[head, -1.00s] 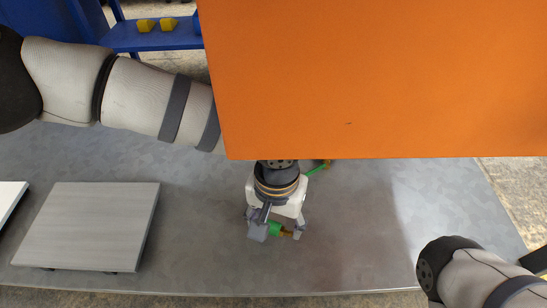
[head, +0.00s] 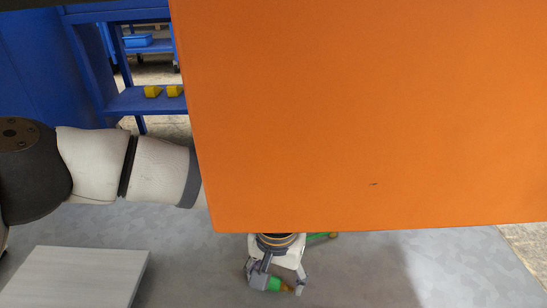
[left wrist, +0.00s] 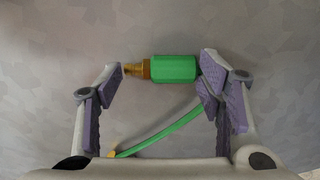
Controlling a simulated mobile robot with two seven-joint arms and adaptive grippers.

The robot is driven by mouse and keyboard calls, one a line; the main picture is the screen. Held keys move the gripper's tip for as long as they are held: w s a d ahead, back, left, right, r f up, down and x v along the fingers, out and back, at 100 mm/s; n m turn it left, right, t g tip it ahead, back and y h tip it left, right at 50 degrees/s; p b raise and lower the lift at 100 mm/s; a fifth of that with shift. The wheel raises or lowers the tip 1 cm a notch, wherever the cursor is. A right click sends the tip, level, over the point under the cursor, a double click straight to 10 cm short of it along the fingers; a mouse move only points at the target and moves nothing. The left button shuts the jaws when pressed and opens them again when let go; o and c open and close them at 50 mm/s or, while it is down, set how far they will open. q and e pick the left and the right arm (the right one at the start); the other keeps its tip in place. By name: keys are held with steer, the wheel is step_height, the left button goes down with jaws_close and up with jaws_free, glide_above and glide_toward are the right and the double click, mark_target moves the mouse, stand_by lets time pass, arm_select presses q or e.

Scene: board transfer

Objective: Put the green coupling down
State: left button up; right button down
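The green coupling (left wrist: 174,69), a green cylinder with a brass end, lies crosswise between the fingertips of my left gripper (left wrist: 160,70) in the left wrist view. The finger pads meet its two ends, so the gripper looks shut on it lengthwise. The coupling also shows in the head view (head: 275,284), between the fingers of my left gripper (head: 276,286) over the grey table (head: 360,275). Whether it touches the table I cannot tell. My right gripper is in neither view.
A large orange panel (head: 370,110) hides much of the head view, including part of my left arm. A green hose (left wrist: 165,133) lies beyond the gripper. A grey board (head: 85,275) is at the left. Blue shelving (head: 90,60) with yellow pieces (head: 163,91) stands behind.

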mark_target(276, 281)
arm_select(q)
steer(key=shift+o, duration=0.9)
step_height(276, 281, up, 8)
steer(key=p, duration=0.3)
steer(key=shift+r, duration=0.1)
